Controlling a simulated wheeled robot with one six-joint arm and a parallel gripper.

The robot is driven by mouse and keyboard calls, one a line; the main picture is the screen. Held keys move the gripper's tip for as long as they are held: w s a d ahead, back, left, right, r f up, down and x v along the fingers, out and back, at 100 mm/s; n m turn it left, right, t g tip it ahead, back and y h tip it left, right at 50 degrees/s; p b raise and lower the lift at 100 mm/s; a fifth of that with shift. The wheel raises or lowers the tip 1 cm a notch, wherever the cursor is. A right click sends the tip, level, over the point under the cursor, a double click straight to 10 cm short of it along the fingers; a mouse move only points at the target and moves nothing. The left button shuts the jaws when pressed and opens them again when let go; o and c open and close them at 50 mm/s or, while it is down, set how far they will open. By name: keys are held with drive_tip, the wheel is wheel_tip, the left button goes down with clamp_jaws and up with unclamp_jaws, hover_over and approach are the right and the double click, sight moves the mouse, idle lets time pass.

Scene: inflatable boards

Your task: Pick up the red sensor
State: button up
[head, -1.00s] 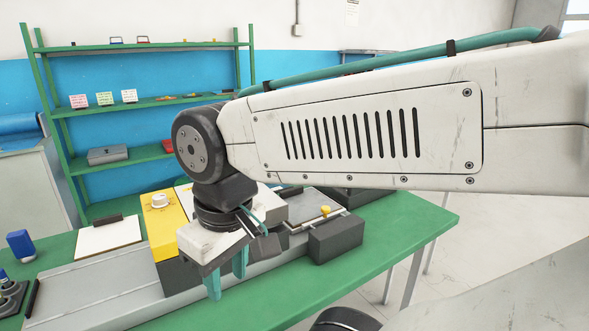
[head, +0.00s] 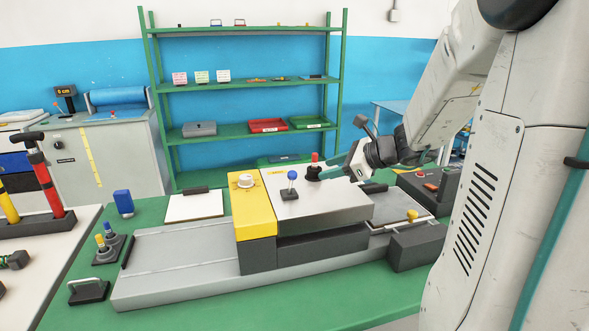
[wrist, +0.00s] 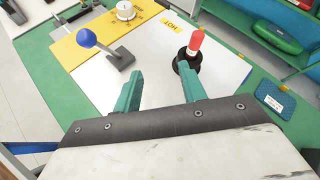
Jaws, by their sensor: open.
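The red sensor (head: 315,160) stands upright in a round black base on the light top plate of the yellow-and-grey machine. In the wrist view the red sensor (wrist: 196,42) is ahead, right of the middle. My gripper (wrist: 159,70) is open, with its two teal fingers apart and nothing between them. The right fingertip appears just in front of the black base; I cannot tell whether they touch. In the head view my gripper (head: 350,173) is tilted, just right of the sensor, its fingers partly hidden.
A blue ball-topped lever (head: 292,175) stands left of the sensor, also in the wrist view (wrist: 86,38). A white knob (head: 246,180) sits on the yellow block. A label reading HOT (wrist: 170,26) lies on the plate. A green shelf (head: 250,131) stands behind.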

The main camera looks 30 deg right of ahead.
sight(317, 159)
drive_tip(key=w+d+m+t, duration=0.1)
drive_tip(key=m, duration=0.1)
drive_tip(key=w+d+r+m+h, duration=0.1)
drive_tip(key=d+m, duration=0.1)
drive_tip(key=shift+w+d+r+t, duration=0.1)
drive_tip(key=shift+d+r+t, duration=0.05)
drive_tip(key=shift+d+t, duration=0.2)
drive_tip(key=shift+w+m, duration=0.35)
drive_tip(key=shift+m, duration=0.05)
drive_tip(key=x, duration=0.7)
drive_tip(key=shift+w+a, duration=0.1)
drive_tip(key=shift+a, duration=0.1)
drive_tip(key=shift+t, duration=0.25)
clamp_jaws()
